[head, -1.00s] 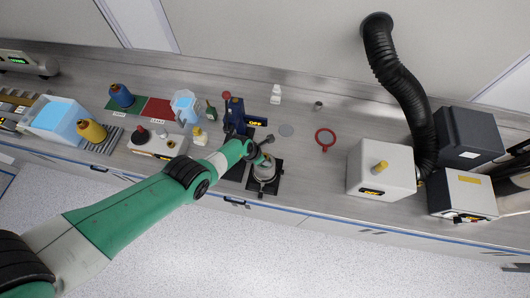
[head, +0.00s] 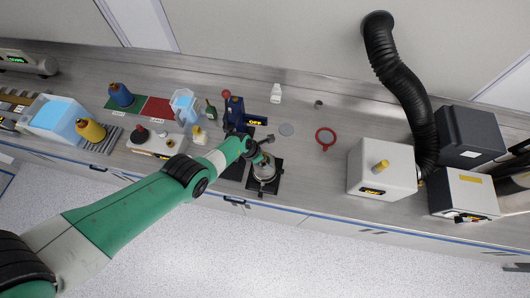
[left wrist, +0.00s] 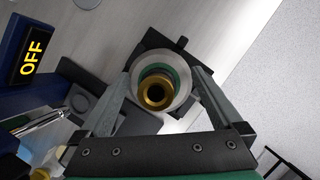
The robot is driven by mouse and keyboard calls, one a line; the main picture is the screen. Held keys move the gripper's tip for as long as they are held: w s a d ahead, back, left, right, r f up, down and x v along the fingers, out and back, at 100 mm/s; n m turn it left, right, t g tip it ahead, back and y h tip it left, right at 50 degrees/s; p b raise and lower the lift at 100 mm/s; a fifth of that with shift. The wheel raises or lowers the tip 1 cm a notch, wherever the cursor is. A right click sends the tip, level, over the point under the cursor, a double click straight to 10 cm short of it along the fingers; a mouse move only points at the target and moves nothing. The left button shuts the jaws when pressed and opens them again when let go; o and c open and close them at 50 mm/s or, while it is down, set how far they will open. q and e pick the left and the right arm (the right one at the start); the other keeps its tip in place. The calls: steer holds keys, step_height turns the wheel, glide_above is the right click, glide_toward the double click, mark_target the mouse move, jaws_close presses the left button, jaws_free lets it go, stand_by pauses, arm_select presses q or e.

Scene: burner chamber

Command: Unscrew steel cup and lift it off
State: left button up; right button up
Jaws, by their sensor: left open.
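The steel cup (left wrist: 181,98) shows from above in the left wrist view as a silver ring around a green ring and a brass centre with a dark hole. In the head view the steel cup (head: 265,174) stands on a black base (head: 276,186) near the front of the bench. My left gripper (left wrist: 162,75) is open, with one finger on each side of the cup. I cannot tell whether the fingers touch it. In the head view my left gripper (head: 265,157) is over the cup and partly hides it. My right gripper is not in view.
A blue device with an OFF display (head: 255,121) stands close behind the cup. A white box (head: 382,168) and a black hose (head: 398,80) are farther right. Bottles and a small white device (head: 157,142) are at left.

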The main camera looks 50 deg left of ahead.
arm_select(q)
steer(key=m+g+h+b, duration=0.1)
steer(key=m+b, duration=0.2)
steer(key=m+h+b, duration=0.1)
steer(key=m+b, duration=0.3)
steer(key=f+m+g+b, duration=0.1)
steer(key=m+b, duration=0.2)
steer(key=b, duration=0.1)
steer(key=shift+w+a+g+h, duration=0.1)
steer(key=shift+w+g+h, duration=0.2)
steer(key=shift+h, duration=0.1)
steer(key=shift+s+r+m, duration=0.1)
steer(key=shift+r+m, duration=0.2)
steer(key=shift+m, duration=0.1)
steer(key=shift+r, duration=0.15)
steer(key=f+m+g+b, duration=0.1)
steer(key=m+b, duration=0.1)
steer(key=b, duration=0.3)
steer(key=shift+f+b, duration=0.15)
steer(key=shift+b, duration=0.2)
steer(key=m+b, duration=0.2)
steer(key=b, duration=0.1)
steer(key=m+g+b, duration=0.1)
steer(key=b, duration=0.3)
steer(key=shift+r+m+g, duration=0.3)
steer(key=shift+m, duration=0.1)
steer(key=shift+r, duration=0.4)
jaws_close()
steer(key=shift+p, duration=0.3)
